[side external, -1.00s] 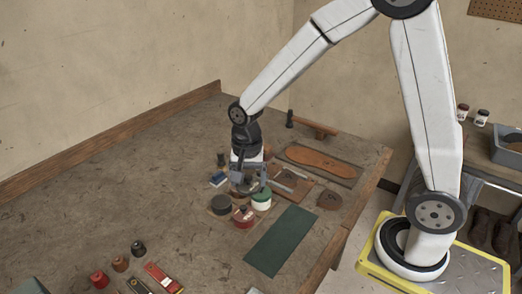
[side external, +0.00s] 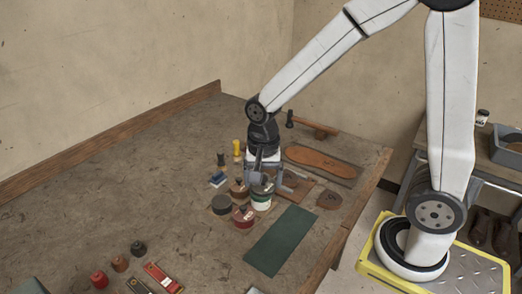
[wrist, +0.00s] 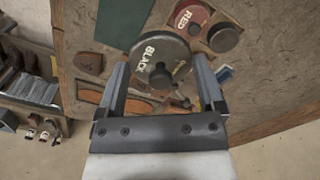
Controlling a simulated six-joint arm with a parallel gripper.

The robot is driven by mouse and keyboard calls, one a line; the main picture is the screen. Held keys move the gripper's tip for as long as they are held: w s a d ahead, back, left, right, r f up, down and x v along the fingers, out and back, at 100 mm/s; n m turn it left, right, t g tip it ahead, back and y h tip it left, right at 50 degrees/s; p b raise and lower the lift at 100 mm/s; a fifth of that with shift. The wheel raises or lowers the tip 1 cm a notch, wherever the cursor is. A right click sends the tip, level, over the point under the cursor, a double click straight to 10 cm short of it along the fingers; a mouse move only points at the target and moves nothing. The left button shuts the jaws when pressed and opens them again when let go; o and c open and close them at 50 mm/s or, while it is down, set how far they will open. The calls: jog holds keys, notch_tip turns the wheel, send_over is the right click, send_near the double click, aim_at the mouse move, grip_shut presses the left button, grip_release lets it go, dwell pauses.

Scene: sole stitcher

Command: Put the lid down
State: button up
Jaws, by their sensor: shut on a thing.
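My gripper (side external: 264,181) points down over the group of round tins on the bench. It is shut on a dark round lid (wrist: 160,55) marked BLACK, which lies between the two fingers in the wrist view. In the side view the lid sits over the green and white tin (side external: 262,205); whether it touches that tin I cannot tell. A brown tin (side external: 239,189) stands just left of it. A dark round piece (side external: 222,204) and a red tin (side external: 243,219) stand in front; the red one, marked RED, also shows in the wrist view (wrist: 186,17).
A green mat (side external: 281,240) lies to the front right. A sole-shaped brown piece (side external: 318,159) lies behind the tins. A yellow-topped item (side external: 237,148) and a blue block (side external: 218,180) stand behind left.

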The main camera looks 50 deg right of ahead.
jog(key=shift+d+f, duration=0.1)
jog(key=s+d+f+m, duration=0.5)
jog(key=d+f, duration=0.3)
jog(key=d, duration=0.1)
send_over(298, 219)
jog(key=shift+f, duration=2.1)
jog(key=shift+f, duration=0.1)
jog(key=shift+f, duration=1.65)
jog(key=shift+f, duration=0.1)
jog(key=o, duration=0.9)
